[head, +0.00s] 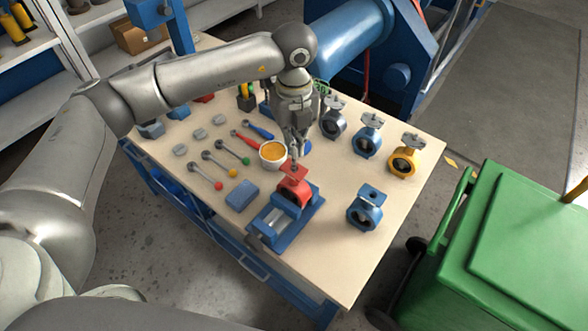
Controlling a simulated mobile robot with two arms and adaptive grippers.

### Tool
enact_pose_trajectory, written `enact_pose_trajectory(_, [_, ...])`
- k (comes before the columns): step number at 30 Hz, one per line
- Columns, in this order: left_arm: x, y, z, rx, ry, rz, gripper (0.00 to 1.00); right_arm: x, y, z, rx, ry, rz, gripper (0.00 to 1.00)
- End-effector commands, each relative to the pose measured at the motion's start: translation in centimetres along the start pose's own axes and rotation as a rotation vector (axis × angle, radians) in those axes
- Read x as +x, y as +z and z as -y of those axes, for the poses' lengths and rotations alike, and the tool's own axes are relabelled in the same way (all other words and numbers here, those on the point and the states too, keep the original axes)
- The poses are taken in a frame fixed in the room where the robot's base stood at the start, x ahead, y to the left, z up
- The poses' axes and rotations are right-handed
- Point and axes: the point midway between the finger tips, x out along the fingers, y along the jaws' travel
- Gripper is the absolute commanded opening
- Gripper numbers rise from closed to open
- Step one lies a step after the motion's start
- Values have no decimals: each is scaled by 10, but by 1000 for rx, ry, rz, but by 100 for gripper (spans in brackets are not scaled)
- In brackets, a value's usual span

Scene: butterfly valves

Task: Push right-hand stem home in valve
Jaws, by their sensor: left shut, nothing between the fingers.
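A red butterfly valve (294,188) sits in a blue vise (272,227) near the front of the table. A short stem (294,169) shows at its top, but how deep it sits is too small to tell. My left gripper (295,157) points down just above this stem, its fingers closed together with nothing between them. Whether the fingertips touch the stem cannot be told. A blue valve (365,212) stands on the table to the right of the vise. My right gripper is not in view.
Behind stand a dark grey valve (333,124), a blue valve (367,143) and a yellow valve (403,163). A white bowl (272,160) with orange contents is close left of my gripper. Several ball-ended rods lie further left. A green bin (520,240) stands right of the table.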

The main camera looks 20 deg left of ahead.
Motion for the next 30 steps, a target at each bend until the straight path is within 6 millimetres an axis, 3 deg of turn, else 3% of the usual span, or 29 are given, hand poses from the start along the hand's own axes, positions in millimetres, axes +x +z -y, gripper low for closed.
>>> enact_pose_trajectory(30, [16,0,0,0,0,0,0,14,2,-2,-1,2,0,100])
